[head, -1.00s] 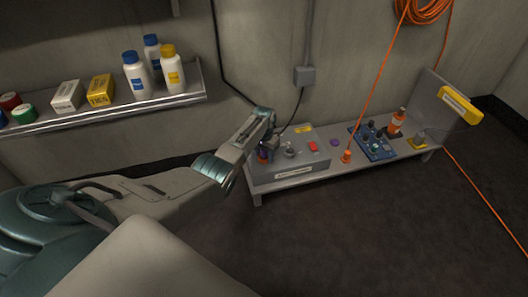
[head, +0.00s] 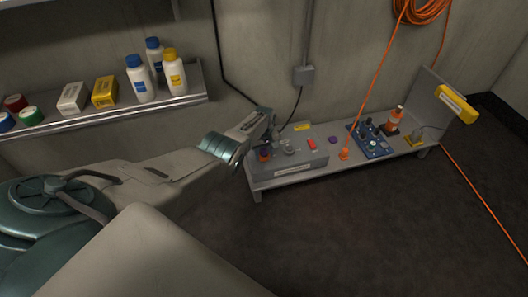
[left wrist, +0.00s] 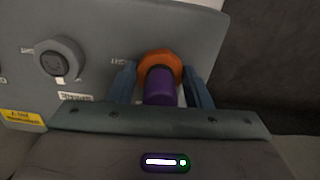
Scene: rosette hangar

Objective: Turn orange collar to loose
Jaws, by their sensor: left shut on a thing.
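The orange collar (left wrist: 160,62) sits on the sloped grey panel in the left wrist view, around the base of a purple plug (left wrist: 158,87). My left gripper (left wrist: 161,78) is shut on the collar, with one blue-grey finger on each side of it. In the head view the collar (head: 264,158) shows small at the left end of the grey box, below my left gripper (head: 269,146). Any mark for loose or tight is too small to read. My right gripper is not in view.
The grey box (head: 308,162) carries a round grey connector (left wrist: 58,60) beside the collar. A blue board (head: 372,142) and an orange bottle (head: 396,117) stand farther right on the bench. An orange cable (head: 374,75) hangs down to the bench. A shelf (head: 180,97) holds bottles and boxes.

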